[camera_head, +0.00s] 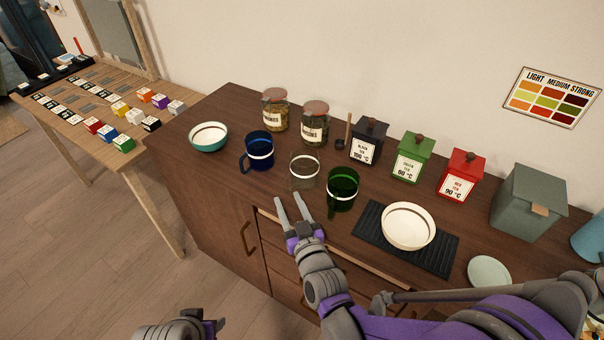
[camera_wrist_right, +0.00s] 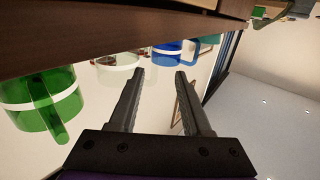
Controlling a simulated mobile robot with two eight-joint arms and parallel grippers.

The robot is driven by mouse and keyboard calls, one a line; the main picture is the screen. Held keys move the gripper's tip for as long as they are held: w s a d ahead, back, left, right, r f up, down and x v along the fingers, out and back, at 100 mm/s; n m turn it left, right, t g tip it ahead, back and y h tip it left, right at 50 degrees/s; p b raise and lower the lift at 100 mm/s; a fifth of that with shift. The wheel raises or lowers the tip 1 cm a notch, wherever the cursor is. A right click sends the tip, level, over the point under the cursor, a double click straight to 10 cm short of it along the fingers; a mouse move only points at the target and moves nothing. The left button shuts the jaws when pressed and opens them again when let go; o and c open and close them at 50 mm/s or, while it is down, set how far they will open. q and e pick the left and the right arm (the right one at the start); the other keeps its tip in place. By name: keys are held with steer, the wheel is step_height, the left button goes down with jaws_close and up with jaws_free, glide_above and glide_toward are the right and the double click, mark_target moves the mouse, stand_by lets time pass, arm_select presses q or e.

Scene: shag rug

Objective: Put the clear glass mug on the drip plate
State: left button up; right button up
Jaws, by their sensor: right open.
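The clear glass mug (camera_head: 304,172) with a white band stands upright on the brown cabinet, between the blue and green mugs; it also shows in the right wrist view (camera_wrist_right: 118,70). My right gripper (camera_head: 290,198) is open and empty, its fingers pointing at the mugs from the cabinet's front edge, just short of the clear mug; the fingers show in the right wrist view (camera_wrist_right: 160,73). A pale round plate (camera_head: 489,271) lies at the right. A black ribbed mat (camera_head: 372,215) holds a white bowl. I cannot tell which is the drip plate. My left gripper (camera_head: 213,326) is partly visible at the bottom edge.
The blue mug (camera_head: 259,150) and green mug (camera_head: 342,188) stand close on either side. Behind are jars (camera_head: 275,110), black, green and red tea tins (camera_head: 463,175) and a grey-green canister (camera_head: 527,203). A teal-rimmed bowl (camera_head: 208,137) is at left.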

mark_target(286, 188)
steer(key=x, duration=0.5)
steer(key=shift+w+d+r, duration=0.2)
steer(key=shift+w+d, duration=0.1)
steer(key=shift+d, duration=0.05)
jaws_close()
stand_by(1.1)
